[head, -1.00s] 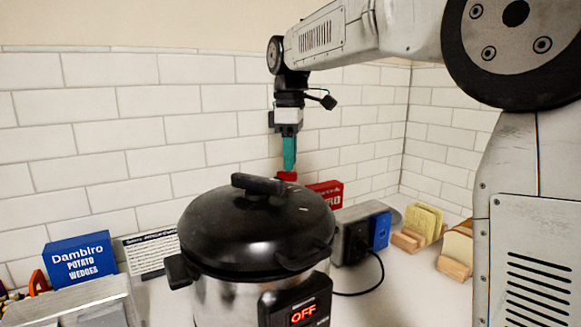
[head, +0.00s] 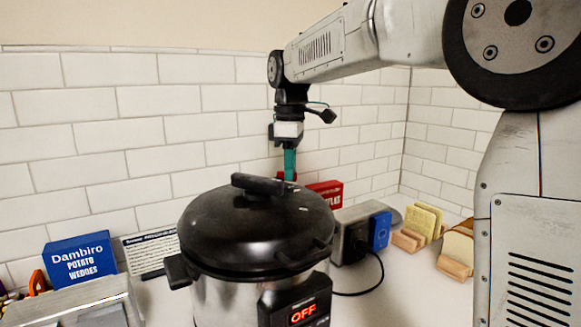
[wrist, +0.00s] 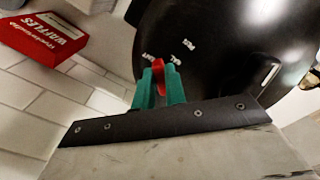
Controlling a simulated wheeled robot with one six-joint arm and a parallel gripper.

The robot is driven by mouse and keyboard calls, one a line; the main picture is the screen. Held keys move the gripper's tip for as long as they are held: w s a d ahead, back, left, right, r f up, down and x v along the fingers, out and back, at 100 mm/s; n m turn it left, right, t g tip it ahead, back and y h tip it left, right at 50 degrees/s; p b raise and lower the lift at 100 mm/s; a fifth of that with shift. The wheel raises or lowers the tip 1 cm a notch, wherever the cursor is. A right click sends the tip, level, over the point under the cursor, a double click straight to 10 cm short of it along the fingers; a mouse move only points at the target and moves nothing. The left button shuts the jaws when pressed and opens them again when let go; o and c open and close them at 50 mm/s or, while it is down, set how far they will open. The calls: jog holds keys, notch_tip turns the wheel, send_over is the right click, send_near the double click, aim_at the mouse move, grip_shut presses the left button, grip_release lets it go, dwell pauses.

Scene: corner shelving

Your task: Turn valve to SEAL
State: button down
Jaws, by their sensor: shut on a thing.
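The pressure cooker (head: 250,225) stands on the counter with its black lid on. The red valve (wrist: 159,77) sits near the edge of the lid. My gripper (wrist: 160,83) is shut on the valve, with one teal finger on each side. In the head view my gripper (head: 289,178) points down behind the lid, and only a little of the red valve shows beside the fingertips. Small white markings on the lid (wrist: 220,40) lie around the valve's tip. They are too small to read surely, so I cannot tell which setting the valve points at.
A display (head: 303,313) on the cooker reads OFF. A red waffles box (wrist: 42,38) stands behind the cooker, near the tiled wall. A blue potato wedges box (head: 82,262) is at left. A power strip with a blue plug (head: 380,231) and bread slices in holders (head: 424,222) are at right.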

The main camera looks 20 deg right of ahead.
jog(key=m, duration=0.4)
jog(key=shift+s+a+m, duration=0.4)
jog(key=m, duration=0.2)
jog(key=a+m, duration=0.1)
jog(key=m, duration=0.1)
jog(key=shift+s+m, duration=0.2)
jog(key=shift+m, duration=0.2)
jog(key=c, duration=1.4)
grip_release()
jog(key=shift+c, duration=0.2)
notch_tip(320, 180, up, 8)
